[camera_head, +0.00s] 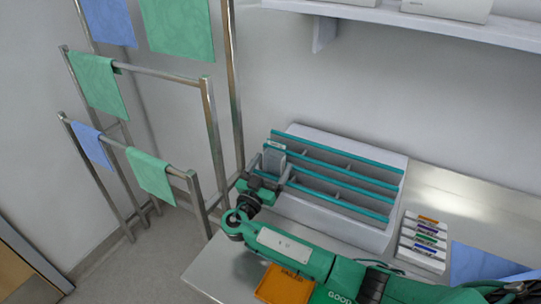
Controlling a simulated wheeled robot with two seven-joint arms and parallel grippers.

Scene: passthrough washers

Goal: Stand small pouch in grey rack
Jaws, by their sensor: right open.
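The grey rack (330,220) stands on the steel bench against the wall, with teal rails and several slots. A small pale grey pouch (274,157) stands upright at the left end of the rack, near the rear rails. My right gripper (272,172) is at that left end, close in front of the pouch. Its jaws are open, with a finger on either side of the pouch's lower part. Contact with the pouch cannot be told. The pouch's bottom is hidden by the gripper. My left gripper is not in view.
A metal rail stand (207,130) with blue and green cloths is close on the left. An orange tray (285,284) lies under my right forearm. A white holder (423,240) with coloured labels and a blue mat (480,265) are to the right. A shelf (420,18) hangs above.

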